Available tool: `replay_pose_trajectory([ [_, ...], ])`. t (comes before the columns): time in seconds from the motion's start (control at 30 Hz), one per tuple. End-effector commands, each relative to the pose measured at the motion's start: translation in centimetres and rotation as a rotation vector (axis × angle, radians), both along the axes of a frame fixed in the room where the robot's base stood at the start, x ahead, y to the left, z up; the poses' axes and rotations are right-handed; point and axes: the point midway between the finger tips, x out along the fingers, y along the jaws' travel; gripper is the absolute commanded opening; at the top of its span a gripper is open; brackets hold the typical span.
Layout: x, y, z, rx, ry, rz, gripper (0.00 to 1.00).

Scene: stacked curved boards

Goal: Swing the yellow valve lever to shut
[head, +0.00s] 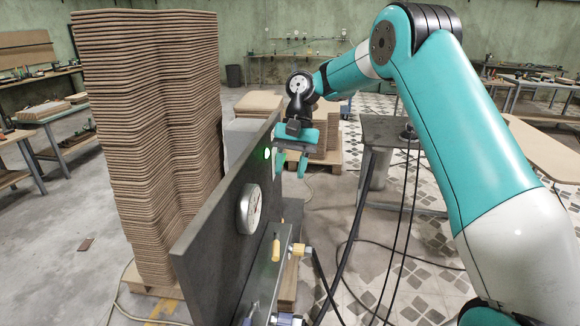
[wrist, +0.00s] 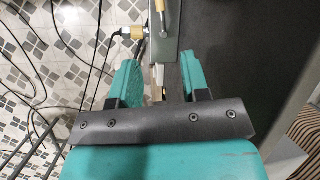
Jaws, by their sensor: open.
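The yellow valve lever (head: 276,247) stands at the grey rail in front of the dark panel in the head view. A yellow piece that looks like its handle (wrist: 160,5) shows at the top edge of the wrist view, partly cut off. My gripper (head: 299,172) is open, its teal fingers pointing down, above and beyond the lever beside the panel. It is apart from the lever. In the wrist view my gripper (wrist: 160,82) has its two fingers spread, with the grey rail between and beyond them. Nothing is held.
A brass fitting (head: 297,250) with a hose sits right of the lever. A tall stack of curved boards (head: 150,130) stands left. Cables hang at right over patterned floor.

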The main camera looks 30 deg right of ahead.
Motion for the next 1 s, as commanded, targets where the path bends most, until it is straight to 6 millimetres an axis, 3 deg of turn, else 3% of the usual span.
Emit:
replay_pose_trajectory([
  [0.03, 0.0, 0.0, -0.1, 0.001, 0.001, -0.006, 0.31],
  [0.17, -1.0, -0.7, -0.9, 0.027, 0.025, -0.143, 0.01],
  [0.5, -8.1, -4.7, -5.8, 0.180, 0.228, -1.154, 0.00],
  [0.6, -9.9, -5.4, -6.8, 0.209, 0.276, -1.366, 0.00],
  [0.77, -11.1, -5.7, -7.5, 0.231, 0.311, -1.520, 0.00],
  [1.0, -10.5, -4.0, -9.6, 0.229, 0.319, -1.526, 0.00],
])
